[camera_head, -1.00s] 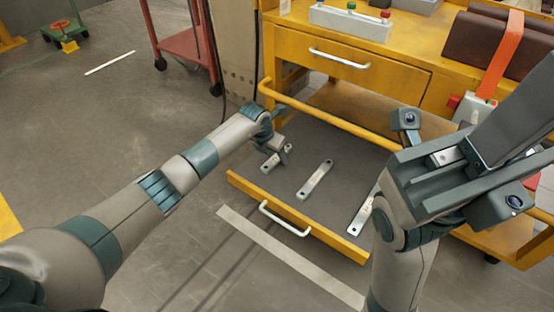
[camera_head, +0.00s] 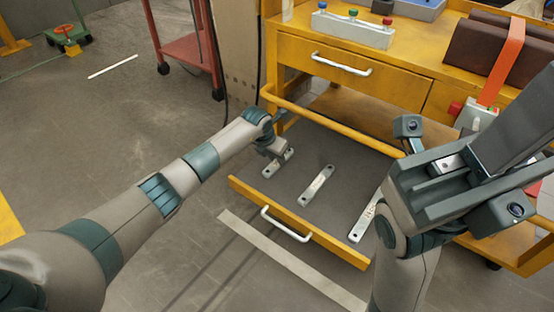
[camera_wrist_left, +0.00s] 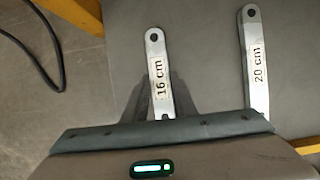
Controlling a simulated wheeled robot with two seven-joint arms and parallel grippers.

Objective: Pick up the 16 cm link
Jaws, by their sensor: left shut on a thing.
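The 16 cm link (camera_wrist_left: 158,75) is a flat silver bar with a hole at its end and a printed label, seen in the left wrist view. It also shows in the head view (camera_head: 270,172), leftmost in the open drawer. My left gripper (camera_head: 276,153) is shut on it from above, and the gripper body hides part of the bar. I cannot tell whether the link touches the drawer floor. The 20 cm link (camera_wrist_left: 257,68) lies to its right, apart from it. My right gripper (camera_head: 470,165) is large at the right, its jaw state unclear.
The yellow drawer front (camera_head: 335,243) has a white handle (camera_head: 285,226). Another longer link (camera_head: 360,225) lies at the drawer's right. A yellow rail (camera_head: 330,120) runs above the drawer's back. A red cart (camera_head: 185,45) stands behind left. Grey drawer floor is bare between the links.

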